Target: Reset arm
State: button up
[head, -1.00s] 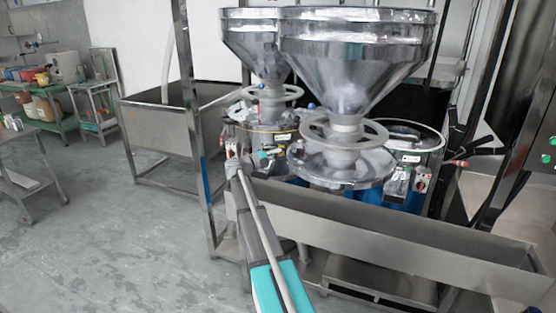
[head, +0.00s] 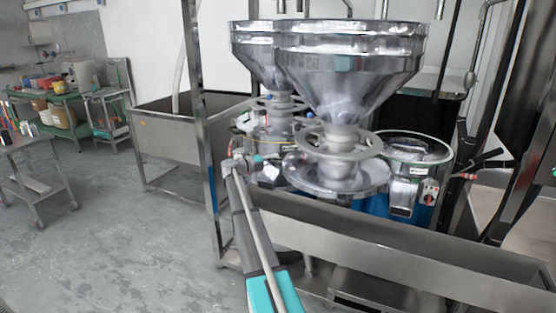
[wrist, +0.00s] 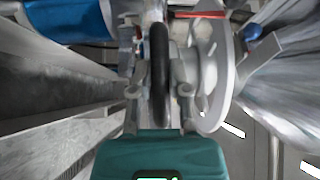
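My arm (head: 250,230) reaches forward from the bottom of the head view, with teal and grey links. My gripper (head: 240,165) is small there, in front of the grinder machines, left of the front hopper's base. In the wrist view my gripper (wrist: 160,92) shows a teal body and two grey fingers that stand apart. A black upright bar or ring edge (wrist: 160,60) appears between the fingers. Gaps show on both sides of it, and I cannot tell its depth.
Two steel hoppers (head: 345,85) stand above the grinder bases. A white round wheel (wrist: 212,75) is close to the right finger. A steel post (head: 208,120) stands left of the arm and a long trough (head: 400,255) crosses below. Open floor (head: 110,250) lies left.

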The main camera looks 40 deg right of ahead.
jog(key=shift+o, duration=1)
jog(key=shift+w+a, duration=0.15)
jog(key=shift+a, duration=0.15)
jog(key=shift+o, duration=1.1)
jog(key=shift+f, duration=0.1)
jog(key=shift+d, duration=0.2)
jog(key=shift+s, duration=0.25)
